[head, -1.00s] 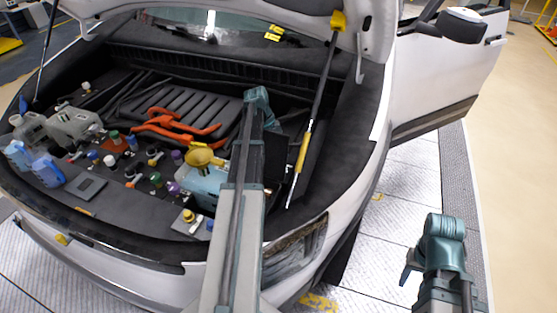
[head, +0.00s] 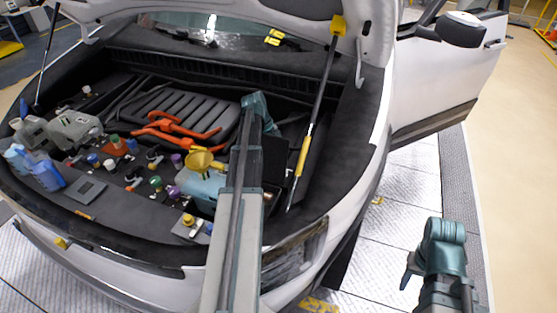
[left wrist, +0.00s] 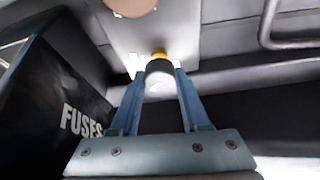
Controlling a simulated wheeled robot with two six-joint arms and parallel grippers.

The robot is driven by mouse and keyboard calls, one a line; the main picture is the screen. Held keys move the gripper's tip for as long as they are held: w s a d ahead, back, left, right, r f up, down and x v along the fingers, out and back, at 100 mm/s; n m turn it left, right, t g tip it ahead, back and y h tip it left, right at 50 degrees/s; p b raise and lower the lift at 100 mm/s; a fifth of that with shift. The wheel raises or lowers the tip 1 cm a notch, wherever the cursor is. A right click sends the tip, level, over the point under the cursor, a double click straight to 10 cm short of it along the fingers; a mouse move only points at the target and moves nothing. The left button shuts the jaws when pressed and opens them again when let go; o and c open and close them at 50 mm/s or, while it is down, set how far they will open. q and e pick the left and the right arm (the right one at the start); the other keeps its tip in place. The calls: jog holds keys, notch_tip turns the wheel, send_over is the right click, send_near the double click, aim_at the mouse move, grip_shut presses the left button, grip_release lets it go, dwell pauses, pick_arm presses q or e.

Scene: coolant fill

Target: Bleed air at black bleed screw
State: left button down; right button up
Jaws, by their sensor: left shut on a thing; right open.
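A short black knob, which looks like the black bleed screw (left wrist: 159,69), sits between my left gripper's blue fingers (left wrist: 160,76) in the left wrist view. A yellow collar (left wrist: 158,53) shows just behind it, against a pale grey plate (left wrist: 185,40). The fingers are shut on the knob's sides. In the head view my left arm crosses the middle of the car's open bay, and the left fingertips and the knob cannot be made out. My right gripper (head: 409,270) is at the lower right, outside the car, apart from everything; its fingertips show poorly.
A black box marked FUSES (left wrist: 75,110) stands left of my left fingers. A yellow funnel (head: 203,160), an orange-red hose (head: 165,127), coloured caps and blue bottles (head: 46,174) crowd the bay. A lid strut (head: 311,130) rises at right.

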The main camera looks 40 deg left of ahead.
pick_arm(q)
jog(key=shift+c, duration=1.9)
grip_release()
jog(key=shift+r, duration=0.1)
jog(key=p+v, duration=1.2)
jog(key=v, duration=0.1)
jog(key=shift+a+r+p, duration=0.15)
jog(key=shift+r+p, duration=0.1)
jog(key=shift+p, duration=0.15)
